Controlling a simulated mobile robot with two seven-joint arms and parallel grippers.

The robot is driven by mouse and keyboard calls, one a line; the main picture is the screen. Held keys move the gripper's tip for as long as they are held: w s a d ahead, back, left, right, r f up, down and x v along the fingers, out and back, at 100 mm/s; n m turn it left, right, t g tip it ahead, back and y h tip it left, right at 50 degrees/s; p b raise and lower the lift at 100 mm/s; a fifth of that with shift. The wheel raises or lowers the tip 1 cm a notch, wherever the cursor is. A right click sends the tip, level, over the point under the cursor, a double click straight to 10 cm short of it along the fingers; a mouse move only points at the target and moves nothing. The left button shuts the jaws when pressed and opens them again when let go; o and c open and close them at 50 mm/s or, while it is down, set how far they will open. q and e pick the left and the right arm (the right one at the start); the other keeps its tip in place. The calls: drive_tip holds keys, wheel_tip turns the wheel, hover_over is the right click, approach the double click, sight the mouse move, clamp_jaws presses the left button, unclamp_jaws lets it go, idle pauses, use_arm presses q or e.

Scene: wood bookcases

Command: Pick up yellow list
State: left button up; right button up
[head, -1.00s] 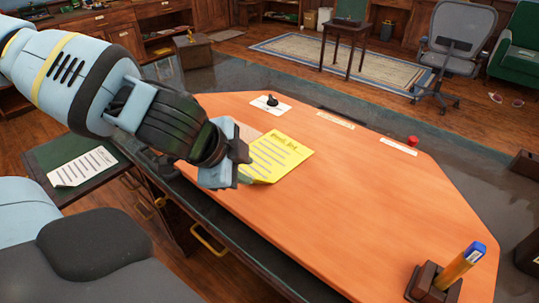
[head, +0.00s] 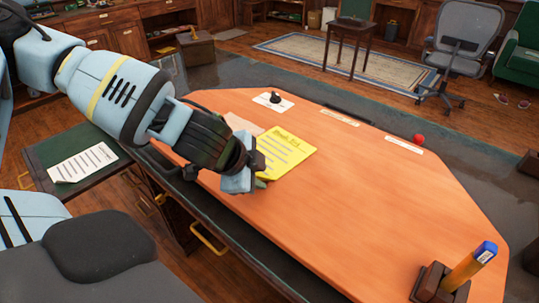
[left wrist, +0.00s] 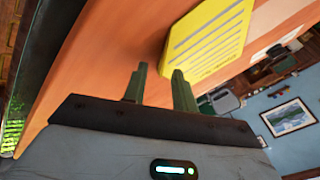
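The yellow list (head: 285,156) lies flat on the orange desk top (head: 330,220), near its left part. It also shows in the left wrist view (left wrist: 208,42), just past my fingertips. My left gripper (head: 262,178) is low over the desk at the near left edge of the list. In the left wrist view its two fingers (left wrist: 158,78) stand apart with nothing between them. The list lies beyond the right finger, and I cannot tell whether they touch. My right gripper is not in view.
A pale sheet (head: 243,124) lies beside the list. A white card with a black piece (head: 275,98), a red ball (head: 418,139) and a pen holder (head: 438,283) are on the desk. A white written page (head: 82,163) lies on a side surface. The desk's middle is clear.

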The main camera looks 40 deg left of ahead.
use_arm(q)
drive_tip(key=shift+c, duration=0.3)
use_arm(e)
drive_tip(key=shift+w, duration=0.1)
use_arm(q)
clamp_jaws()
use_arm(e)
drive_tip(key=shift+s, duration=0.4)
